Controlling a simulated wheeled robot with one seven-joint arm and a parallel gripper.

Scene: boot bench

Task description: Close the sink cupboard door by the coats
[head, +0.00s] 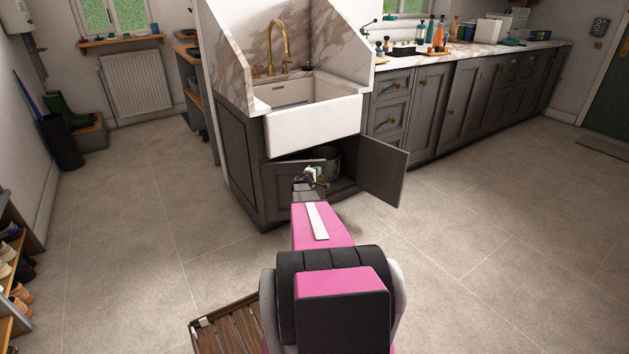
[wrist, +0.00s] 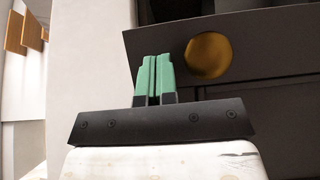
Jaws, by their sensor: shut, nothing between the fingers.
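The sink cupboard stands under the white sink (head: 315,124). Its right door (head: 383,170) is swung wide open. Its left door (head: 280,190) stands across the left part of the opening, partly hidden by my arm; I cannot tell how far ajar it is. My gripper (head: 312,174) is at this left door, near its upper right part. In the wrist view my gripper (wrist: 154,78) has its green fingers together and empty, in front of a dark door panel (wrist: 275,40), beside a round brass knob (wrist: 208,55). Contact with the door is unclear. No coats show.
A dark pot (head: 329,163) is inside the cupboard. A run of grey cupboards (head: 470,100) continues to the right. A slatted wooden piece (head: 228,322) lies low at the front left. Shoe shelves (head: 12,270) stand at the left edge.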

